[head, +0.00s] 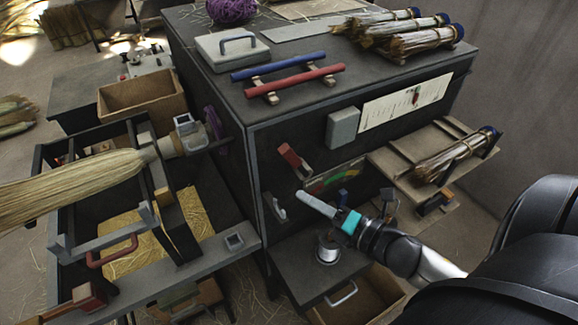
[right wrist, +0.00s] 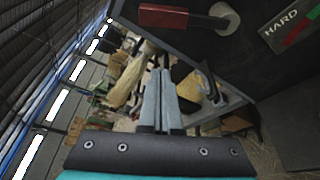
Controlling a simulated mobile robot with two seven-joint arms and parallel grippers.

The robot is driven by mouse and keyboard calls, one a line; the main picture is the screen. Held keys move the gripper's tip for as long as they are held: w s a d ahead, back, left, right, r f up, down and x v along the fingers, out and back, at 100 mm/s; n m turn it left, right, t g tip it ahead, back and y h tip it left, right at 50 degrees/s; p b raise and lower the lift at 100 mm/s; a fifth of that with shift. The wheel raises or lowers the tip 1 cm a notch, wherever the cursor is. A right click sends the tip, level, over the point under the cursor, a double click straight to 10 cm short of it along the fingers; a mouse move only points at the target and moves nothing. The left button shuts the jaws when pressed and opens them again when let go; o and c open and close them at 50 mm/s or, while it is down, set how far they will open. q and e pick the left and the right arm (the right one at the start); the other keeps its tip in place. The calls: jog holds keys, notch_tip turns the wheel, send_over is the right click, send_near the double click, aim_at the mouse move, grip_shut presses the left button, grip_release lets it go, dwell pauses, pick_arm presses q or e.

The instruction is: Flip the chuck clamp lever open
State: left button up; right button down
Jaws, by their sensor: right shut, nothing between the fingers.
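My right gripper (head: 301,196) is shut and empty, its pale fingers pointing left in front of the dark cabinet face; they also show in the right wrist view (right wrist: 160,78). A red-handled lever (head: 290,157) sits on the cabinet face just above the fingertips, apart from them; it is at the top of the right wrist view (right wrist: 178,16). A silver hook-shaped handle (head: 277,207) is just left of the fingertips; I cannot tell whether they touch. The grey chuck (head: 188,132) is at the left by the broom (head: 80,180). Which handle is the chuck clamp lever is unclear.
A wire spool (head: 328,248) on a low shelf lies under my right gripper. A gauge plate (head: 335,180) is beside the red lever. A side shelf (head: 395,160) with a straw bundle (head: 455,155) juts out at right. Blue and red bars (head: 295,80) lie on top.

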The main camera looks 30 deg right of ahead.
aim_at(294, 160)
jog(key=w+p, duration=0.2)
jog(key=w, duration=0.7)
jog(key=shift+w+d+r, duration=0.15)
jog(key=shift+w+d, duration=0.05)
jog(key=shift+d, duration=0.25)
dwell(0.5)
